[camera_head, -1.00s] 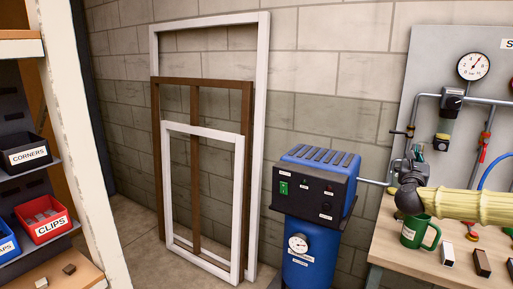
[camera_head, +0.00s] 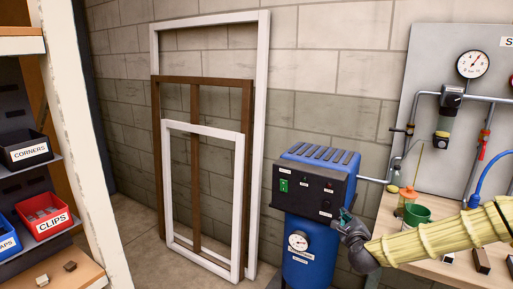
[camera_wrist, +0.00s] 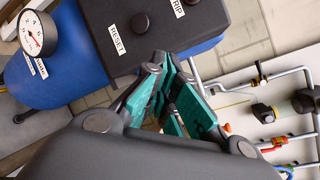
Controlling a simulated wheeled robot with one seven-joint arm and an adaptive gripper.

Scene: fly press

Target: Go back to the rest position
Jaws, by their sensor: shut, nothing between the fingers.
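My gripper (camera_head: 345,216) hangs in front of the right side of the blue compressor (camera_head: 302,250), left of the workbench. Its teal fingertips meet in the wrist view (camera_wrist: 164,66), with nothing between them. They point towards the dark control box (camera_wrist: 140,32) with its RESET and TRIP labels. I cannot tell the exact gap between the fingertips and the box. My padded yellow forearm comes in from the right and covers part of the bench.
Window frames (camera_head: 265,120) lean on the wall. A shelf with bins (camera_head: 44,214) is at left.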

